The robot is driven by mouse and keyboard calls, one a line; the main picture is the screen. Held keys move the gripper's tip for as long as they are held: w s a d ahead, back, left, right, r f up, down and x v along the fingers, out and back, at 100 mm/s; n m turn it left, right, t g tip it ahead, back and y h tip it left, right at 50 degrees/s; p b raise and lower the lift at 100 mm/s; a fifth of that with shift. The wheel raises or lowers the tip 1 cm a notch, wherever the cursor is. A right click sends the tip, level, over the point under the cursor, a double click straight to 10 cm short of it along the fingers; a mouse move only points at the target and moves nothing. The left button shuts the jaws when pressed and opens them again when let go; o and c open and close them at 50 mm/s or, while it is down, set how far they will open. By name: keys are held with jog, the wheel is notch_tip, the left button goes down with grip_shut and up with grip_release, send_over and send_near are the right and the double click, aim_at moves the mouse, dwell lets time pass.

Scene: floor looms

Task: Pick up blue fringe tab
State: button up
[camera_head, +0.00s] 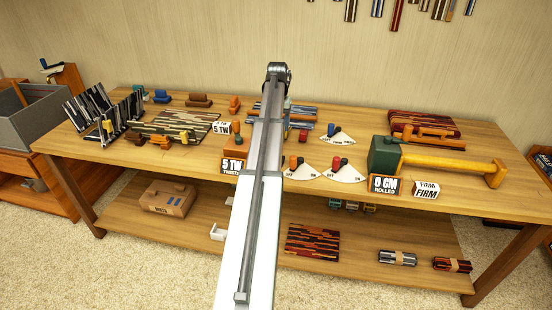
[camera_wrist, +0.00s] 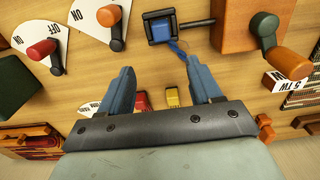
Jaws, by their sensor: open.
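In the wrist view, the blue fringe tab (camera_wrist: 161,28) is a small blue block in a dark square frame on the wooden table top. Thin blue strands (camera_wrist: 178,47) trail from it toward my right-hand finger. My gripper (camera_wrist: 162,78) is open, with its two blue-grey fingers spread and nothing held between them. The tab lies beyond the fingertips, near the top of the picture, roughly in line with the gap. The fingers' height above the table is hard to tell. In the head view, my arm hides the tab and the gripper's fingers.
An orange-brown box with a green-and-orange crank (camera_wrist: 262,30) stands close right of the tab. White dials with red (camera_wrist: 42,50) and black-orange (camera_wrist: 110,17) knobs lie left. Yellow (camera_wrist: 172,97) and red (camera_wrist: 143,101) pieces show between the fingers. A green-yellow mallet-like tool (camera_head: 385,155) lies right.

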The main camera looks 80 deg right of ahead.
notch_tip(320, 180, down, 8)
jog(key=shift+s+f, duration=0.1)
jog(key=shift+f, duration=0.1)
jog(key=shift+w+a+f, duration=0.1)
jog(key=shift+a+f, duration=0.05)
jog(key=shift+f, duration=0.7)
jog(key=shift+w+a+f, duration=0.1)
jog(key=shift+a+f, duration=0.05)
jog(key=shift+f, duration=0.75)
jog(key=shift+w+a+f, duration=0.1)
jog(key=shift+a+f, duration=0.05)
jog(key=shift+f, duration=0.7)
jog(key=shift+c, duration=0.3)
jog(key=c, duration=1.1)
jog(key=shift+r, duration=0.1)
